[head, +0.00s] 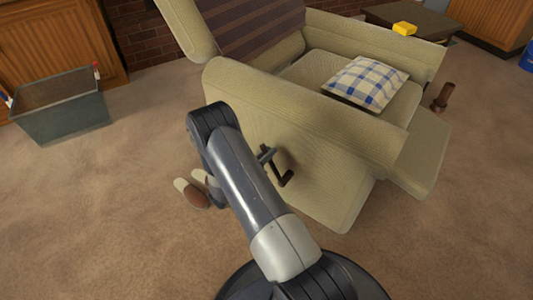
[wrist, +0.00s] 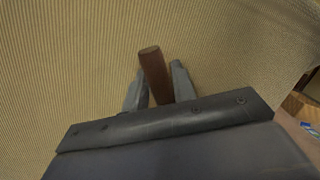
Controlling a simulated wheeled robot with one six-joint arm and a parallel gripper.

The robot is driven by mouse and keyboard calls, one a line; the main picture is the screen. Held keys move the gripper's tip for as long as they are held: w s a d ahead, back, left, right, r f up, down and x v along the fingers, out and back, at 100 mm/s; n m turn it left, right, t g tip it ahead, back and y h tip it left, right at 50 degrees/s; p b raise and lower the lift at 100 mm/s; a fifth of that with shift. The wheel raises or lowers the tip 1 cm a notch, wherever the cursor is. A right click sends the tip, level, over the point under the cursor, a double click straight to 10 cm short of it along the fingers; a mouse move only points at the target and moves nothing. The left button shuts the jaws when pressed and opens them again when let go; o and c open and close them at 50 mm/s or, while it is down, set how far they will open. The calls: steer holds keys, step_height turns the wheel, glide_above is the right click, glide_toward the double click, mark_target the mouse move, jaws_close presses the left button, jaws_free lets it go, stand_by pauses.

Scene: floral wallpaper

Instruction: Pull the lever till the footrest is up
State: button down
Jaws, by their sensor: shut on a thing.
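The beige recliner (head: 290,140) stands with its side towards me. Its footrest (head: 425,155) at the front right is tilted outward from the seat, partly hidden by the armrest. The dark lever (head: 284,180) is on the chair's near side panel. My gripper (head: 268,156) is at the lever, mostly hidden behind my arm in the head view. In the wrist view, my gripper (wrist: 158,85) is shut on the lever's brown wooden handle (wrist: 152,64), with a grey finger on each side and ribbed beige upholstery behind.
A plaid cushion (head: 366,82) lies on the seat. Slippers (head: 192,191) lie on the carpet left of my arm. A grey-green bin (head: 62,115) stands at the left. A low table (head: 410,18) with a yellow item (head: 404,28) is behind the chair.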

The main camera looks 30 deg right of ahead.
steer(key=shift+w+a+f, duration=0.1)
steer(key=c, duration=1.2)
jaws_free()
steer(key=p+v, duration=0.2)
steer(key=v, duration=0.8)
steer(key=shift+a, duration=0.35)
steer(key=b+x, duration=0.2)
steer(key=x, duration=0.8)
steer(key=shift+d, duration=0.45)
steer(key=shift+a, duration=0.1)
